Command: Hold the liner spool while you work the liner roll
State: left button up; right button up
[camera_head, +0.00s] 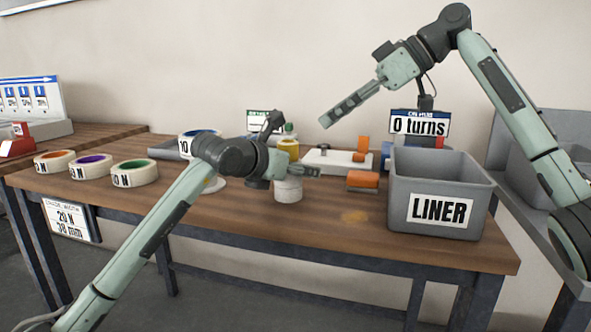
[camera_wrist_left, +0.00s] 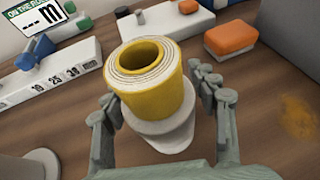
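The yellow liner roll (camera_head: 289,146) sits on a white round spool base (camera_head: 288,190) near the middle of the table. In the left wrist view the roll (camera_wrist_left: 152,85) is a yellow core with pale wound layers, above the white base (camera_wrist_left: 165,143). My left gripper (camera_head: 308,170) is low beside it; its fingers (camera_wrist_left: 160,100) stand apart on either side of the roll. A small gap shows on the right; contact on the left is unclear. My right gripper (camera_head: 325,121) is raised above the table, empty, seen side-on, so its opening is unclear.
A grey bin (camera_head: 440,167) marked LINER stands at the right, below a "0 turns" sign (camera_head: 419,123). Orange blocks (camera_head: 363,180) lie left of the bin. Several tape rolls (camera_head: 92,167) lie at the left. The front table strip before the bin is bare.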

pick_arm(q)
grip_shut()
dwell(0.6)
dwell(1.2)
